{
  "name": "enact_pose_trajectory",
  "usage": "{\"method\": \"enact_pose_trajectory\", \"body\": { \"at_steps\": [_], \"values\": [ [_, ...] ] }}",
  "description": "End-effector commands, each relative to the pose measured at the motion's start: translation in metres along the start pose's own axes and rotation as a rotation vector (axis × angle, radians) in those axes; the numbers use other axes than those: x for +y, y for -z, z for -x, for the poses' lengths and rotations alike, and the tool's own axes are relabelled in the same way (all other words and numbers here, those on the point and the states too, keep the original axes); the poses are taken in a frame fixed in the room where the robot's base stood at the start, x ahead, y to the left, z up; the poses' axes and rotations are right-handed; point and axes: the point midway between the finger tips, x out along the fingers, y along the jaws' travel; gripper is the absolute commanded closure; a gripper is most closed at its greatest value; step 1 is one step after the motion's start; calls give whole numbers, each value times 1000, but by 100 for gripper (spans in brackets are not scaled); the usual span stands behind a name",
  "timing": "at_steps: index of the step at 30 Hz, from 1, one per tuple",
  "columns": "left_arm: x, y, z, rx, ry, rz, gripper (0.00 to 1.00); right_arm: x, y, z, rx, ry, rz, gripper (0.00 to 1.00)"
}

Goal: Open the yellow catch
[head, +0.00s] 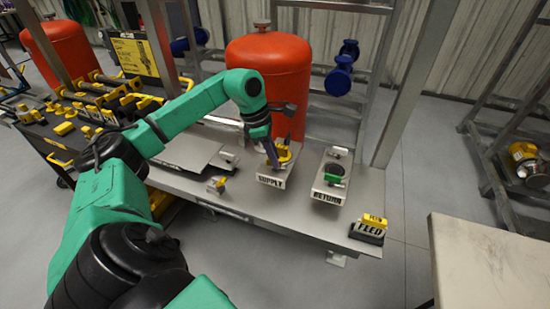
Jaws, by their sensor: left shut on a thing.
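My left arm reaches in from the left. Its gripper (274,160) is shut at the yellow catch (284,154) on the block labelled SUPPLY (272,182). The gripper partly hides the catch, so its exact position is hard to tell. The SUPPLY block sits on a grey bench (235,201), in front of a red tank (268,75). My right gripper is not in view.
A block labelled RETURN (328,192) with a green part stands right of SUPPLY. A small yellow-topped fitting (217,185) lies to the left. A yellow-and-black sign block (369,229) sits at the bench's right end. A pale table (495,260) is at lower right.

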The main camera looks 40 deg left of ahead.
Motion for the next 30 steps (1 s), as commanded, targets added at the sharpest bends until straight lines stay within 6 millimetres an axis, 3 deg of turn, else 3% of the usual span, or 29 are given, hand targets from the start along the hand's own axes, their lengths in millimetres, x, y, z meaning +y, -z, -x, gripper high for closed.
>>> {"method": "enact_pose_trajectory", "body": {
  "at_steps": [9,21,24,30],
  "values": [
    [0,-1,2,-1,62,-196,100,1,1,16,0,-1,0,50],
    [0,-1,2,-2,80,-259,100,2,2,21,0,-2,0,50],
    [0,0,0,0,83,-267,59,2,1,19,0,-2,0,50],
    [0,0,0,0,83,-265,59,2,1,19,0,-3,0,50]
  ]
}}
